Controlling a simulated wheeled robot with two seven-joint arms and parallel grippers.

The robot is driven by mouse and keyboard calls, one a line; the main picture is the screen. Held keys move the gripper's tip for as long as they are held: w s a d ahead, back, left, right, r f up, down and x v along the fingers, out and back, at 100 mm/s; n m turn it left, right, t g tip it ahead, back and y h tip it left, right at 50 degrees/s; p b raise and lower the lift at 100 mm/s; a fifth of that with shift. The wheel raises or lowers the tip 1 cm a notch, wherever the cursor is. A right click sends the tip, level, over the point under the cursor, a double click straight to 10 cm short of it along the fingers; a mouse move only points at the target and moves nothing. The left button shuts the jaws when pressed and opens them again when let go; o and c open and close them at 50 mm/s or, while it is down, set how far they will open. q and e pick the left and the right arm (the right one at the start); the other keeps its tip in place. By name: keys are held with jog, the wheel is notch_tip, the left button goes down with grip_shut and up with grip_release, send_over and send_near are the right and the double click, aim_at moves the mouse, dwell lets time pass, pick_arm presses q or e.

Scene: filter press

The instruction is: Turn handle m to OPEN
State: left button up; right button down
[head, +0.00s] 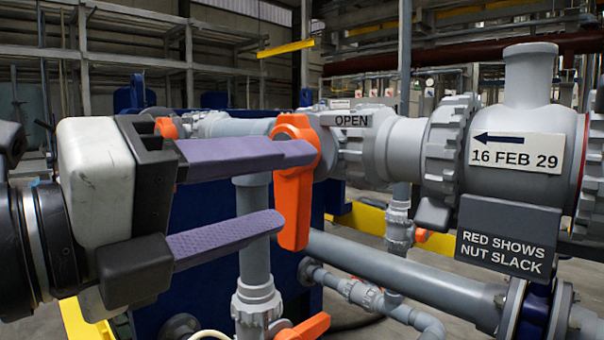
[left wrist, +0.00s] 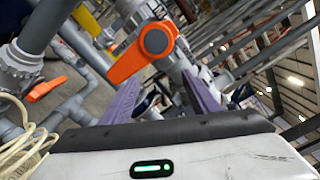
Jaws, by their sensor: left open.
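Contact cannot be told. In the left wrist view the handle (left wrist: 140,55) shows beyond and between the fingers of my left gripper (left wrist: 163,92). My right gripper is not in view.
Another orange handle (head: 305,328) is low on the grey pipework, and part of one (head: 166,128) shows behind my gripper. A large grey valve body (head: 520,115) with a dated tag and a dark sign (head: 507,240) stand at right. A pale cable (left wrist: 22,145) hangs nearby.

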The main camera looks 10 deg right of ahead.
aim_at(285, 202)
pick_arm(q)
jog(key=w+a+f+m, duration=0.3)
jog(key=w+m, duration=0.1)
jog(key=m, duration=0.8)
jog(key=b+x, duration=0.1)
jog(key=x, duration=0.6)
jog(key=shift+d, duration=0.35)
